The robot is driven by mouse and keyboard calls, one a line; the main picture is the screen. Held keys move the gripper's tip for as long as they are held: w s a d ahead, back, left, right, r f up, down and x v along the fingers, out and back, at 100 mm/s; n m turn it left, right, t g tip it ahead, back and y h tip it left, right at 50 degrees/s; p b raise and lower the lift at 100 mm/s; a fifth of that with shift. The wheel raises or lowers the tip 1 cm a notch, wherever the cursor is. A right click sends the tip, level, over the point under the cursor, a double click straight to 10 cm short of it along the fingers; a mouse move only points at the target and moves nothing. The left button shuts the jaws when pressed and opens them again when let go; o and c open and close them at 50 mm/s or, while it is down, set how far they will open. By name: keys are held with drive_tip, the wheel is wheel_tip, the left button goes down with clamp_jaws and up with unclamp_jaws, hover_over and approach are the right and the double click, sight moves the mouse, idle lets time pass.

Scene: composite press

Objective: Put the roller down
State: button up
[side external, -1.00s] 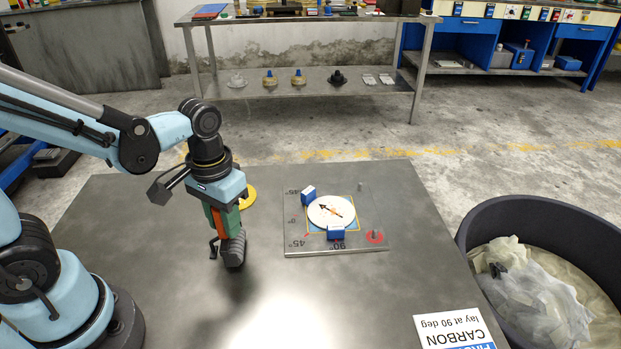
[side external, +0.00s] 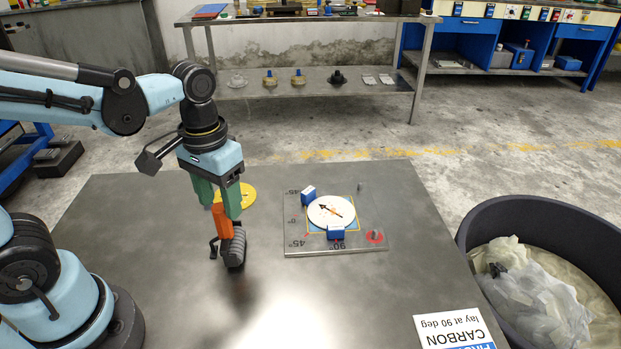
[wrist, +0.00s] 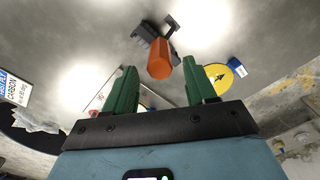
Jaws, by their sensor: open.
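The roller (side external: 232,246) has a dark grey ribbed drum and an orange handle (side external: 223,221). It stands on the metal table with the handle pointing up. In the wrist view the orange handle (wrist: 160,60) shows beyond the fingertips, with the dark drum (wrist: 152,33) behind it. My gripper (side external: 218,210) has green fingers and is open just above the roller, with the handle's upper end near the fingertips. In the wrist view my gripper (wrist: 160,76) has its fingers spread wide with nothing between them.
A plate with angle marks (side external: 290,240) carries a white disc (side external: 322,213) with an arrow and blue blocks. A yellow disc (side external: 246,192) lies behind my gripper. A carbon label card (side external: 455,330) is at the front right. A black bin (side external: 480,225) stands right of the table.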

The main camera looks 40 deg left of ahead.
wheel_tip(320, 180, up, 7)
drive_tip(key=shift+w+a+f+m+t, duration=0.3)
drive_tip(key=shift+w+f+t, duration=0.25)
drive_tip(key=shift+t, duration=0.65)
drive_tip(key=shift+w+a+f+m+t, duration=0.35)
drive_tip(key=shift+f+t, duration=0.4)
drive_tip(key=shift+t, duration=0.45)
drive_tip(key=shift+w+a+f+m+t, duration=0.3)
drive_tip(key=shift+w+f+t, duration=0.25)
drive_tip(key=shift+t, duration=0.65)
drive_tip(key=shift+o, duration=0.3)
drive_tip(key=shift+s+f, duration=0.1)
drive_tip(key=shift+s, duration=0.05)
